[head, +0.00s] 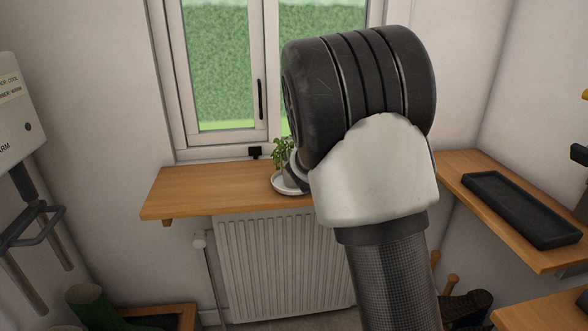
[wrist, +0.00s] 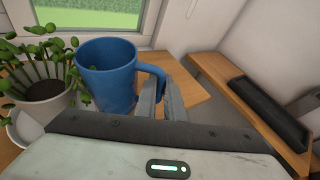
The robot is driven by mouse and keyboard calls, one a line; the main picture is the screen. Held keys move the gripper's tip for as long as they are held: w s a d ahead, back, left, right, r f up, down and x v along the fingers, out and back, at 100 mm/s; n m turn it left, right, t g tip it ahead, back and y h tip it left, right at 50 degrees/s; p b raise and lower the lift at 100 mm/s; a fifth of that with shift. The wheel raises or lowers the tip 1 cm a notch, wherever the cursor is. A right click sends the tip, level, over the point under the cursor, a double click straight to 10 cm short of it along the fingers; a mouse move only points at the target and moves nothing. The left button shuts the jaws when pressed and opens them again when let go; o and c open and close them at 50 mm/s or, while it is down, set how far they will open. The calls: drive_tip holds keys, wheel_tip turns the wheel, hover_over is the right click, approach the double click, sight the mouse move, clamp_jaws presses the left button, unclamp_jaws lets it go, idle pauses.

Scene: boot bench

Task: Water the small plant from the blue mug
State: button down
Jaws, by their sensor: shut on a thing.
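The small plant (head: 282,152) has green leaves and stands in a pale pot on a white saucer (head: 284,188) on the wooden shelf below the window. In the wrist view the plant (wrist: 62,72) is at the left, with dark soil in its pot. The blue mug (wrist: 105,80) is just right of the plant and looks about upright. My gripper (wrist: 166,88) is shut on the mug's handle, at the mug's right side. In the head view my arm hides the mug and my gripper's fingers. The mug's contents cannot be seen.
The wooden shelf (head: 205,188) is clear left of the plant. A window frame (head: 268,70) rises behind it and a white radiator (head: 280,260) is below. At the right, a side shelf (head: 455,165) bears a black tray (head: 520,207).

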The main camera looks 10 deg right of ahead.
drive_tip(key=shift+s+d+f+m+y+b, duration=0.1)
drive_tip(key=shift+d+f+m+y+b, duration=0.35)
drive_tip(key=shift+b, duration=0.45)
drive_tip(key=shift+d+f+m+y+b, duration=0.15)
drive_tip(key=shift+f+m+b, duration=0.1)
drive_tip(key=shift+f+b, duration=0.55)
drive_tip(key=shift+r, duration=0.15)
idle(0.7)
